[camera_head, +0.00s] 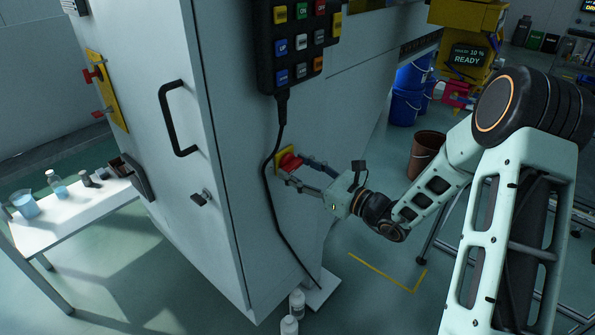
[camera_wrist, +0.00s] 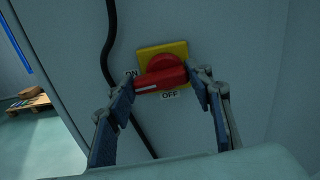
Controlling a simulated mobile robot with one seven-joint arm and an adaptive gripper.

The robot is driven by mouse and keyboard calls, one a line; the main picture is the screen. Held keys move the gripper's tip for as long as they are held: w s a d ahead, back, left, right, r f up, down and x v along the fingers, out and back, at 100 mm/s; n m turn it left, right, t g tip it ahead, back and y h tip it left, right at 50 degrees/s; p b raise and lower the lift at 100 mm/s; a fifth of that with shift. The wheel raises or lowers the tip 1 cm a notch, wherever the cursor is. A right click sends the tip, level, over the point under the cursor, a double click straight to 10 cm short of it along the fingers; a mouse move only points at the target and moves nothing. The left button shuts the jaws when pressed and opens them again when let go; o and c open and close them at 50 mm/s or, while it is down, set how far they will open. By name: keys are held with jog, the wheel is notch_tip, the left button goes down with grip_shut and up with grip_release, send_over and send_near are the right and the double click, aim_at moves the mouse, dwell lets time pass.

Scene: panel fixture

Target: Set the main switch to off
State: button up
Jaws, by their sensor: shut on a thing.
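The main switch is a red rotary knob (camera_wrist: 161,72) on a yellow plate (camera_wrist: 163,50). It also shows in the head view (camera_head: 289,162) on the side of a pale cabinet. An "ON" label is at its left and an "OFF" label (camera_wrist: 169,95) below it. The knob's handle, with a white mark, points left and slightly down, near the ON side. My gripper (camera_wrist: 167,77) has one finger at each side of the knob and is shut on it. In the head view my gripper (camera_head: 293,170) reaches the switch from the right.
A black cable (camera_head: 267,190) hangs from a button pendant (camera_head: 295,40) just left of the switch. White bottles (camera_head: 297,302) stand on the floor below. A brown bucket (camera_head: 424,155) stands beyond my arm. The floor right of the cabinet has open room.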

jog(key=shift+w+d+f+n+b, duration=0.1)
jog(key=shift+f+n+b, duration=0.05)
jog(key=shift+n+b, duration=3.2)
jog(key=shift+w+f+n+b, duration=0.15)
jog(key=shift+n+b, duration=2.25)
jog(key=shift+b, duration=1.9)
jog(key=shift+s+d+f+n+b, duration=0.1)
jog(key=shift+f+n+b, duration=0.05)
jog(key=shift+n+b, duration=3.2)
jog(key=shift+w+m+b, duration=0.1)
jog(key=shift+m+b, duration=0.3)
jog(key=shift+b, duration=0.05)
jog(key=o, duration=1.2)
jog(key=shift+c, duration=0.2)
jog(key=shift+d, duration=0.1)
jog(key=v, duration=1.2)
